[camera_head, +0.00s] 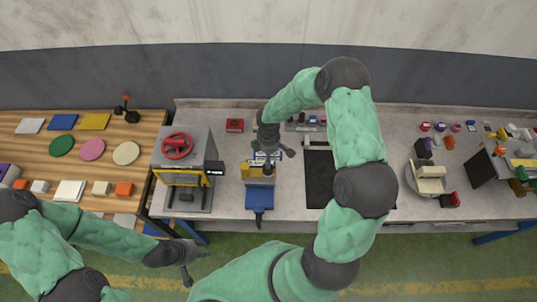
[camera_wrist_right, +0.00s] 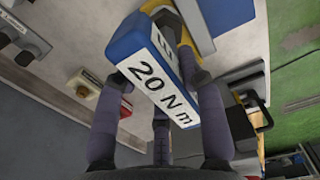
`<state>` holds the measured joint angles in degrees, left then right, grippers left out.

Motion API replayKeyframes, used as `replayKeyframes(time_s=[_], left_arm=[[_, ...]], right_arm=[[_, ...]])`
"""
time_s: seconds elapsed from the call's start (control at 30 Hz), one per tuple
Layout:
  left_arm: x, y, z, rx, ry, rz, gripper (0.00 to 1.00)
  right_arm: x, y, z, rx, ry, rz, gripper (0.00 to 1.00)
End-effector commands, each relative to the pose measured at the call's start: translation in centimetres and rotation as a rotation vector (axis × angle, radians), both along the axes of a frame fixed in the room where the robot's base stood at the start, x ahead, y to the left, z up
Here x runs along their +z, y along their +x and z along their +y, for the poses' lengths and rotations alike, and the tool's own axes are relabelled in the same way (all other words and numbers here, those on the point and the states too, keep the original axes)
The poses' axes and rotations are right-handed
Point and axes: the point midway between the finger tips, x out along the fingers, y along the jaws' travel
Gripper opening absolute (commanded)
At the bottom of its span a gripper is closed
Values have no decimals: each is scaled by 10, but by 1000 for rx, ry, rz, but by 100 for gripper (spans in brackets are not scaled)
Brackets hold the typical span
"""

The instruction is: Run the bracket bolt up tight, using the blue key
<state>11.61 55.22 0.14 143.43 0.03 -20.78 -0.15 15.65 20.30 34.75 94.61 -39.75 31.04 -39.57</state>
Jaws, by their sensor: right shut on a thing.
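The blue key (camera_wrist_right: 128,40) is a blue block with a white face marked "20 N m". It fills the middle of the right wrist view, between the dark fingers of my right gripper (camera_wrist_right: 160,95), which is shut on it. In the head view my right gripper (camera_head: 277,158) is over the bench, at the back of a yellow bracket (camera_head: 256,173) on a blue vise (camera_head: 259,198). Yellow metal shows behind the key in the wrist view. The bolt and the key's tip are hidden. My left gripper (camera_head: 194,268) is open and empty, low in front of the bench.
A grey machine with a red handwheel (camera_head: 177,146) stands left of the vise.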

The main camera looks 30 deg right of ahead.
Motion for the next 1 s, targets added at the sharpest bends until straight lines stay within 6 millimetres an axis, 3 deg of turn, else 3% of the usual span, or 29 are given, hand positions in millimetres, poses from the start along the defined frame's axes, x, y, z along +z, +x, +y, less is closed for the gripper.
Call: replayKeyframes(time_s=[1.0], left_arm=[[-14,0,0,0,0,0,40]], right_arm=[[-12,0,0,-22,-1,-1,0]])
